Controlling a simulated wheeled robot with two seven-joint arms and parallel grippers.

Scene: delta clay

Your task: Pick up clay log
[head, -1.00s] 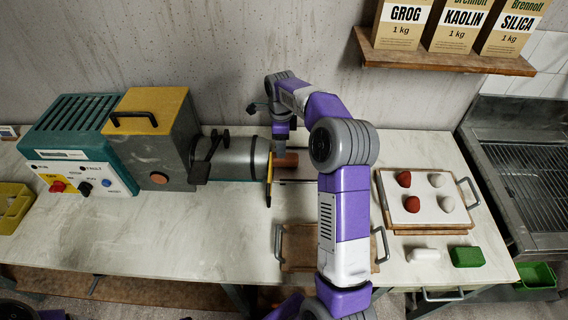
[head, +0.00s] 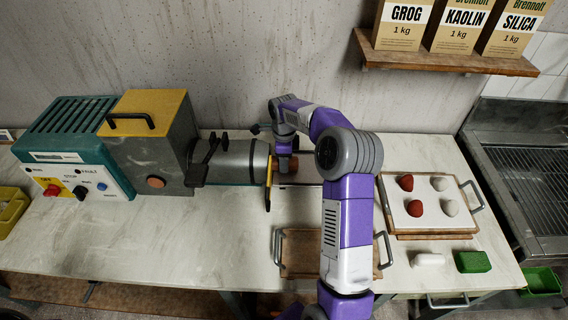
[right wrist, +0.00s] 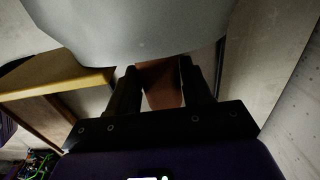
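The reddish-brown clay log (head: 289,164) shows as a short end at the mouth of the grey extruder barrel (head: 235,160). My right gripper (head: 284,153) reaches over it from behind, just right of the yellow-edged plate at the barrel's end. In the right wrist view the log (right wrist: 163,84) lies between the two dark fingers of my right gripper (right wrist: 160,82). The fingers are close to its sides; whether they press on it cannot be told. The grey barrel (right wrist: 130,30) hides part of the log. My left gripper is not in view.
A wooden board with handles (head: 300,266) lies at the bench's front. A tray (head: 398,228) at right holds red and white lumps. A white piece (head: 428,259) and a green block (head: 473,261) lie before it. A shelf (head: 440,55) with boxes hangs above.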

